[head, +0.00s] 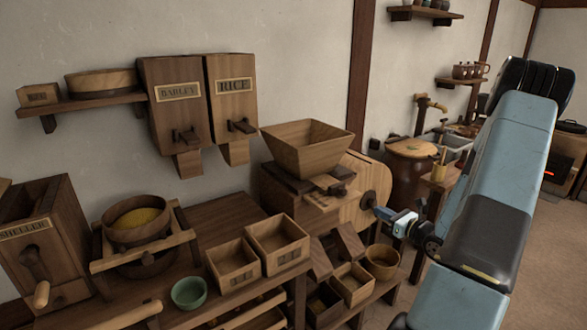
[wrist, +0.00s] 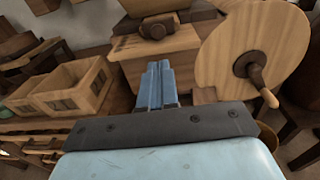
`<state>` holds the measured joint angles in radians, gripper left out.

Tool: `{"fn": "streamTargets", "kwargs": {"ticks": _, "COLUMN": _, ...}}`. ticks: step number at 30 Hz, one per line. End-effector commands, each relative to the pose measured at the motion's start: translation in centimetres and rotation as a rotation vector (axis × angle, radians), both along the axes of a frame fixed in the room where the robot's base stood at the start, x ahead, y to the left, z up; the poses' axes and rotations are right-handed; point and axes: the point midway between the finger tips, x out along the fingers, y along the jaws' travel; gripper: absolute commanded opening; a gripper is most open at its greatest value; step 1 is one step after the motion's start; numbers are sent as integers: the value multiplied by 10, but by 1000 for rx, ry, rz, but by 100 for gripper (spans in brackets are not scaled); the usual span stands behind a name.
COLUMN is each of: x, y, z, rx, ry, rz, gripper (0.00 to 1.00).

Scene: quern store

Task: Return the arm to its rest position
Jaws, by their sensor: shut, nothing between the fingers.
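My gripper (head: 384,213) is at the right of the head view, in front of the wooden mill with a hopper (head: 306,147). In the wrist view my gripper (wrist: 159,72) shows blue fingers pressed together with nothing between them. It points at the mill's wooden body (wrist: 160,60). The mill's round wheel with a crank handle (wrist: 255,60) is right of the fingers in the wrist view. In the head view my arm is folded along the right side, and its links hide part of the room behind.
Two open wooden boxes (head: 233,264) and a green bowl (head: 188,292) stand on the bench left of my gripper. Lower boxes (head: 351,284) sit below the mill. Barley (head: 175,105) and rice (head: 233,100) dispensers hang on the wall. A large pot (head: 408,175) stands behind my arm.

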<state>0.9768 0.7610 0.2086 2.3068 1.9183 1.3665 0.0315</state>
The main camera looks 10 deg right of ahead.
Motion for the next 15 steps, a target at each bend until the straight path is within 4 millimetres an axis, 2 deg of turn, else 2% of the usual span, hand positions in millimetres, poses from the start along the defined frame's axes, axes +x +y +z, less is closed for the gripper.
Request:
{"fn": "streamTargets", "kwargs": {"ticks": 5, "x": 2, "y": 17, "z": 15, "rx": -43, "ry": -8, "rz": 65, "gripper": 0}}
{"fn": "streamTargets", "kwargs": {"ticks": 10, "x": 1, "y": 64, "z": 50, "rx": -166, "ry": -26, "rz": 245, "gripper": 0}}
{"fn": "streamTargets", "kwargs": {"ticks": 15, "x": -12, "y": 115, "z": 84, "rx": -318, "ry": -48, "rz": 446, "gripper": 0}}
